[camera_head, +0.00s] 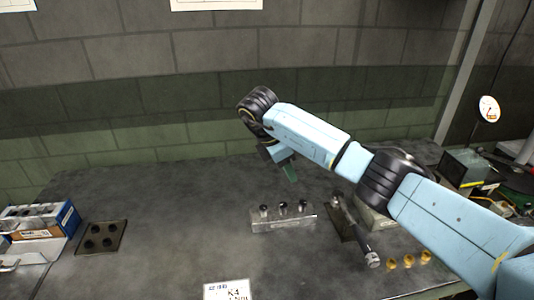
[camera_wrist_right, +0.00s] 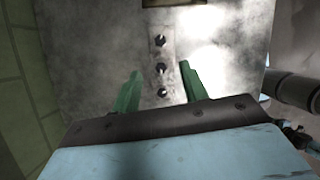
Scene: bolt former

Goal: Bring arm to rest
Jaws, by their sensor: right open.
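My right arm reaches in from the right of the head view in light blue, bent at a black joint. Its gripper (camera_head: 290,173) hangs above the table behind a metal block (camera_head: 283,225) that holds three dark-topped pins. In the right wrist view the two green fingers of the gripper (camera_wrist_right: 158,88) are spread apart with nothing between them. The block with its pins (camera_wrist_right: 162,42) lies beyond the fingertips, apart from them. My left gripper does not show in either view.
The grey table (camera_head: 170,215) has a dark plate with holes (camera_head: 101,238) and blue boxes (camera_head: 45,218) at left. A dark-handled tool (camera_head: 371,257), brass pieces (camera_head: 408,261) and a labelled card (camera_head: 227,290) lie nearer the front. The left middle of the table is clear.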

